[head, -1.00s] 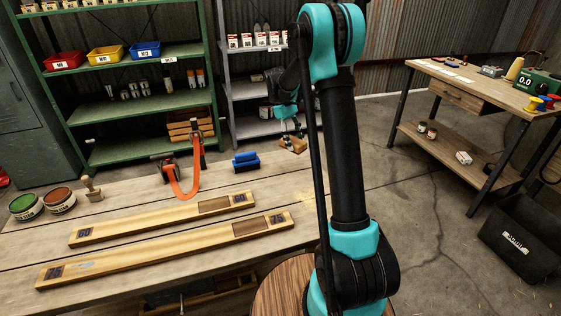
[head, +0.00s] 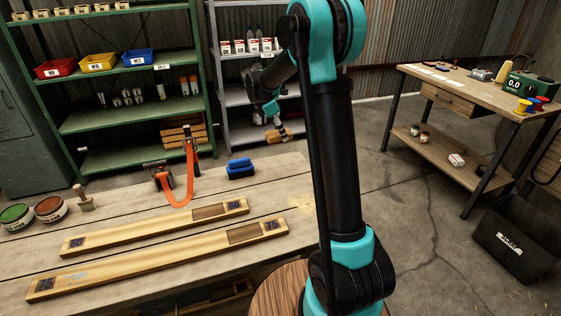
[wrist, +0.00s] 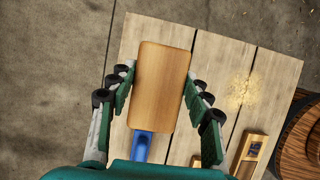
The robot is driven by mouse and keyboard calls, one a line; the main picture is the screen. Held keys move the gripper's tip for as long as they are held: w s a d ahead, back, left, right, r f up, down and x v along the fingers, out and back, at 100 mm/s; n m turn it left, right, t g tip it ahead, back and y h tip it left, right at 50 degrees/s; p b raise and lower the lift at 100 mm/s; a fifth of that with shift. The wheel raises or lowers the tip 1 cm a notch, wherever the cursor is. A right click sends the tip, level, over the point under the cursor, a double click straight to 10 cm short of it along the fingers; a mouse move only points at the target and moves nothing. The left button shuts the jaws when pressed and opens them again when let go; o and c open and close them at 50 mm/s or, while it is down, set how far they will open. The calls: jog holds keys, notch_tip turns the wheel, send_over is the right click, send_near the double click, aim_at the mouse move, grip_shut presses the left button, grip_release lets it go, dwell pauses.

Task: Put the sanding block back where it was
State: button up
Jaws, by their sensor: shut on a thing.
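A light wooden block, which I take as the sanding block (wrist: 162,85), sits between the green finger pads in the wrist view. My gripper (wrist: 158,95) is shut on its sides. In the head view my gripper (head: 271,119) and the tan block (head: 280,134) appear small, beyond the far right corner of the workbench (head: 270,190). The block is in the air. In the wrist view it covers part of the bench top, and a blue piece (wrist: 142,145) shows below its end.
On the bench are a blue object (head: 240,168), an orange strap (head: 184,195), two long boards (head: 160,225) (head: 160,262), a brush (head: 83,199) and two cans (head: 50,209). Green shelving (head: 130,108) and grey shelving (head: 240,137) stand behind. The right bench end is bare apart from pale dust.

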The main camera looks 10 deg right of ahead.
notch_tip(320, 180, down, 14)
jog(key=shift+r, duration=0.25)
dwell(0.3)
jog(key=o, duration=1.1)
jog(key=shift+f, duration=0.1)
